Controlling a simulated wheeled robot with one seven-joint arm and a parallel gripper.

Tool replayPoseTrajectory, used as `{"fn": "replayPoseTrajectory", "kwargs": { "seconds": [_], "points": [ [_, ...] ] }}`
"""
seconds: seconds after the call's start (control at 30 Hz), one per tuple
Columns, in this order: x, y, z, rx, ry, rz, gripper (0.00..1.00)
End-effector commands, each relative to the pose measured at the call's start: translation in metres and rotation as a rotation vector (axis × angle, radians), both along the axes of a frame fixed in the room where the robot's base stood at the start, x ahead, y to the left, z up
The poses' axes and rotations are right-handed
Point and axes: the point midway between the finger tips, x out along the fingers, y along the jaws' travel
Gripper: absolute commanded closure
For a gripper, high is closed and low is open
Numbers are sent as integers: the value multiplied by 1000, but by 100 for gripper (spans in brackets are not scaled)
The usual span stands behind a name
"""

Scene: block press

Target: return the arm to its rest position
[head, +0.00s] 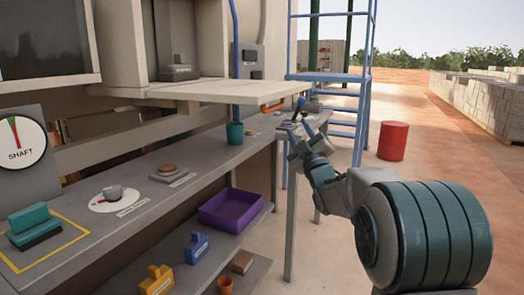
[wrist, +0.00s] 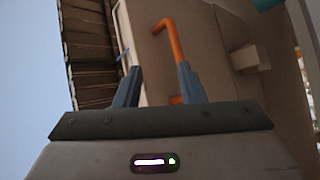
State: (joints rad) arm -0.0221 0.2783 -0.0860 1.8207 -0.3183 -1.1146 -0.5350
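My arm (head: 355,190) stretches forward from the lower right in the head view, raised beside the right end of the workbench. My gripper (head: 298,115) is near the front right corner of the pale shelf board. In the wrist view my gripper (wrist: 159,68) shows two blue-grey fingers standing apart with nothing held between them. An orange handle (wrist: 170,40) lies beyond the fingers, and its lower part is partly hidden by the right finger. I cannot tell whether they touch. The handle also shows in the head view (head: 272,106), just left of my gripper.
The pale board (head: 225,91) juts out above the workbench (head: 140,180). A green cup (head: 234,133) stands on the bench. A purple tray (head: 230,208) and blue (head: 196,248) and yellow (head: 157,280) blocks are below. A blue scaffold (head: 362,90) and red drum (head: 392,141) stand beyond.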

Motion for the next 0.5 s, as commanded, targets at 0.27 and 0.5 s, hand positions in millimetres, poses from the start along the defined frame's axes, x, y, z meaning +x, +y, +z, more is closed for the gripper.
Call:
{"fn": "replayPoseTrajectory", "kwargs": {
  "seconds": [0.27, 0.5],
  "points": [
    [-31, -23, 40, 157, 431, -94, 64],
    [-89, -36, 41, 309, 803, -186, 64]
  ]
}}
